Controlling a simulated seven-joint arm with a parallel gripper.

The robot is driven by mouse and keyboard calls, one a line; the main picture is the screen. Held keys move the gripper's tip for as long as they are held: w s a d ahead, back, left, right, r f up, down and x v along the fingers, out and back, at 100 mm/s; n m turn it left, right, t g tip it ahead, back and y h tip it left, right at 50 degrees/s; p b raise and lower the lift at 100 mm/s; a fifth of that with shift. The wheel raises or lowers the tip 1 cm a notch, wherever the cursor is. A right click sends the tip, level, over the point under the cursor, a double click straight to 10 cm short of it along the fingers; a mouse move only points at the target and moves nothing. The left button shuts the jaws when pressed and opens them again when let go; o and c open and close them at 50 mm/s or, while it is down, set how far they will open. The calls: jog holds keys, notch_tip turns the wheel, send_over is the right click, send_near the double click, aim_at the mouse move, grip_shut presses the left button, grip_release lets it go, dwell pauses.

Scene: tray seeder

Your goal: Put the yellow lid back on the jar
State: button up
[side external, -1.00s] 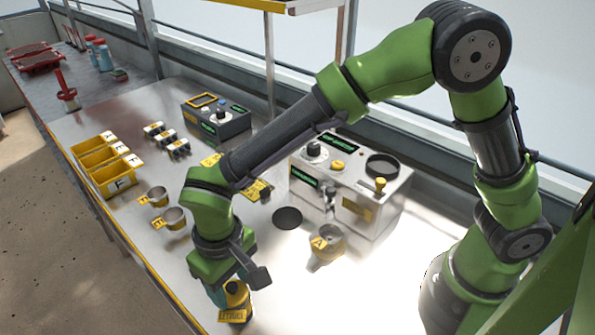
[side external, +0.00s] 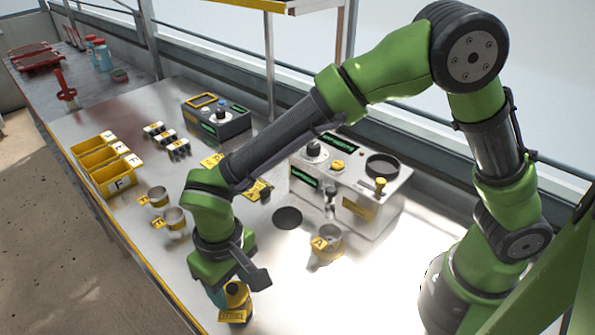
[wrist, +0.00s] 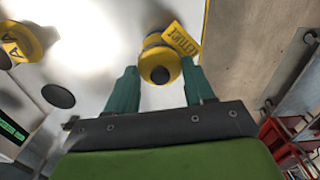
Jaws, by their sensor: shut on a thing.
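The yellow lid (wrist: 161,66) with a dark round knob lies between the two teal fingers of my gripper (wrist: 158,84) in the wrist view. My gripper is shut on the lid. In the side view the lid (side external: 236,289) shows under the wrist, low in the picture, beside a finger. The jar (wrist: 153,40), with a yellow label reading lettuce (wrist: 182,39), is right at the lid. The label also shows in the side view (side external: 234,316). The jar body is mostly hidden, and I cannot tell whether the lid is seated or just above the rim.
A metal cup marked A (side external: 327,242) stands right of my wrist, near a dark disc (side external: 287,217) and the seeder machine (side external: 350,190). Two small cups (side external: 175,220) and yellow bins (side external: 112,180) stand left. The table's yellow front edge (side external: 150,268) is close to the jar.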

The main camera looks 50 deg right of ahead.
jog(key=o, duration=1.4)
jog(key=shift+r, duration=0.1)
jog(key=shift+r, duration=3.45)
jog(key=shift+c, duration=0.2)
grip_shut()
jog(key=shift+f, duration=0.15)
